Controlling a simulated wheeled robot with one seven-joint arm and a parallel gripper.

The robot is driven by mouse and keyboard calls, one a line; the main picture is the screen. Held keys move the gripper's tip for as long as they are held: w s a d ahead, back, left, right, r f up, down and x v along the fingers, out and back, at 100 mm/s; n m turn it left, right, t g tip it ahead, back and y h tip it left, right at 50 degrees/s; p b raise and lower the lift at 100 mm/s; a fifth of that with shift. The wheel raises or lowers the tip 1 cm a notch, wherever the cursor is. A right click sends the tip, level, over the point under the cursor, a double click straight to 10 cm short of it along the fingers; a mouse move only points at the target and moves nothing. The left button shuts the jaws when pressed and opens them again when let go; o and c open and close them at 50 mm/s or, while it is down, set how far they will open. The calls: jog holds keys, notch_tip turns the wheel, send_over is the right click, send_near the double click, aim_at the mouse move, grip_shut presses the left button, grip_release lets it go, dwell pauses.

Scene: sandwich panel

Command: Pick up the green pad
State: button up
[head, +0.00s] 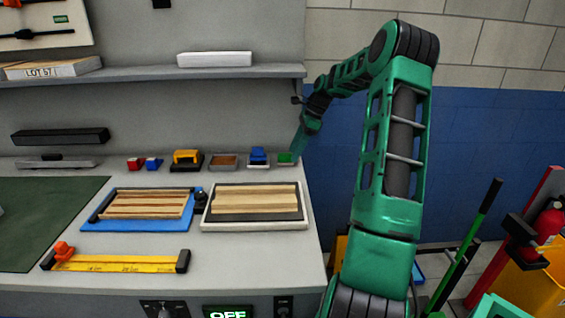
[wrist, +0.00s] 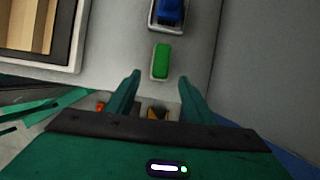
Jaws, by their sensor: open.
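The green pad (head: 286,158) sits on the bench near its right edge, at the end of a row of small items. In the wrist view the green pad (wrist: 162,61) lies on a small light base, a little beyond the fingertips and between their lines. My gripper (wrist: 158,78) is open and empty, with one finger on each side. In the head view my gripper (head: 299,150) hangs at the bench's right end, beside the pad; its fingers are hard to make out there.
A blue block in a white tray (head: 258,164) stands just left of the pad. A tray with wooden strips (head: 303,224) lies in front. A shelf (head: 150,76) runs above the bench. The bench's right edge is close to the pad.

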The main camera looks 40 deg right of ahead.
aim_at(285, 153)
jog(key=shift+w+a, duration=0.45)
jog(key=shift+a, duration=0.15)
jog(key=shift+w+a, duration=0.4)
jog(key=shift+a, duration=0.2)
jog(key=shift+x, duration=1.15)
jog(key=shift+w+a+f, duration=0.2)
jog(key=shift+a+f, duration=0.1)
jog(key=shift+c, duration=0.2)
grip_shut()
